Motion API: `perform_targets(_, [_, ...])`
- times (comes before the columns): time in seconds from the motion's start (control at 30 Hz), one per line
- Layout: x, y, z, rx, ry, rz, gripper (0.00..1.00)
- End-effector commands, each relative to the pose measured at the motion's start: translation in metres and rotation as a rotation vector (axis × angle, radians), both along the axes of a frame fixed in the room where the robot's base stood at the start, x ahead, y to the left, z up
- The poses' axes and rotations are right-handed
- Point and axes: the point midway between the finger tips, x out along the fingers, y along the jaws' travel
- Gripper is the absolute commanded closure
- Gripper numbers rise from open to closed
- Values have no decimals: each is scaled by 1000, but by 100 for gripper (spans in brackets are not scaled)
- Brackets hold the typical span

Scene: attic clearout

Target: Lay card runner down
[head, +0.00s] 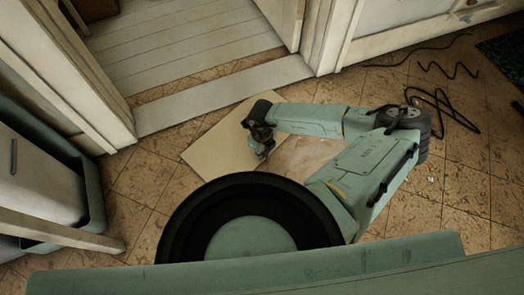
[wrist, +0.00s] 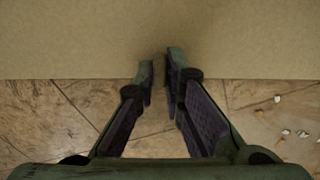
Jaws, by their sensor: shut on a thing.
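The card runner, a flat beige sheet (head: 212,146), lies at or just above the tiled floor in front of the doorway; I cannot tell whether it touches the floor all over. It fills the upper part of the wrist view (wrist: 80,40), with a straight near edge. My gripper (head: 262,150) is at the sheet's right-hand side in the head view. In the wrist view its two fingers (wrist: 160,72) reach over the near edge and are close together, shut on the card. My arm hides part of the sheet's right side.
A pale threshold (head: 225,94) crosses the open doorway just beyond the card. Black cable (head: 440,110) lies loose at the right. A green crate (head: 92,190) stands at the left. Small pale bits (wrist: 285,131) litter the tiles. Floor right of my arm is mostly open.

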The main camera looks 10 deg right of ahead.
Motion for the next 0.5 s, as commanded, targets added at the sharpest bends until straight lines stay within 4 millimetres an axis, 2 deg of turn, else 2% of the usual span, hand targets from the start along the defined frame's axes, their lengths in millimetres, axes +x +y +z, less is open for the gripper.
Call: perform_targets(0.5, [0, 0, -3, 0, 0, 0, 100])
